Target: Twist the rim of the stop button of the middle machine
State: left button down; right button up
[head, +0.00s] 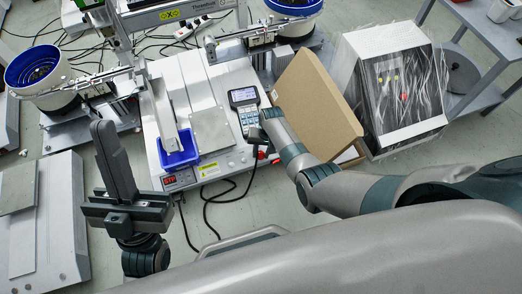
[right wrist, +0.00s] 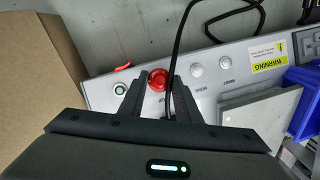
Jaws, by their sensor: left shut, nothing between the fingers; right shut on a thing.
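The middle machine (head: 205,90) stands in the centre of the head view, with a white and grey base. Its red stop button (right wrist: 158,78) is on the front panel in the right wrist view. A bit of red shows by my right gripper (head: 263,143) in the head view. In the right wrist view the fingertips of my right gripper (right wrist: 158,84) are on both sides of the button, shut on its rim. The contact points are partly hidden by the fingers. My left gripper (head: 103,128) is shut and empty, raised at the left, fingers pointing up.
A grey handheld controller (head: 244,100) lies on the machine, with a black cable (right wrist: 180,45) running close beside the button. A blue bin (head: 178,150) sits on the machine's left part. An open cardboard box (head: 315,105) stands close on the right, by a wrapped unit (head: 400,90).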

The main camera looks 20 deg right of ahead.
jog(key=m+p, duration=0.1)
jog(key=m+y+p, duration=0.1)
jog(key=m, duration=0.1)
jog(key=shift+s+d+r+m, duration=0.1)
jog(key=shift+d+m, duration=0.05)
jog(key=shift+m, duration=0.15)
pick_arm(q)
jog(key=d+f+g+y, duration=0.1)
jog(key=d+f+g, duration=0.3)
jog(key=f, duration=0.2)
jog(key=shift+w+g+p, duration=0.15)
jog(key=shift+g+p, duration=0.25)
jog(key=shift+p, duration=0.05)
pick_arm(e)
jog(key=shift+m+t+y, duration=0.3)
jog(key=shift+m+t, duration=0.1)
jog(key=shift+m, duration=0.3)
pick_arm(q)
jog(key=shift+f, duration=0.1)
pick_arm(e)
jog(key=o, duration=1.1)
jog(key=shift+c, duration=0.2)
pick_arm(q)
jog(key=shift+w, duration=0.15)
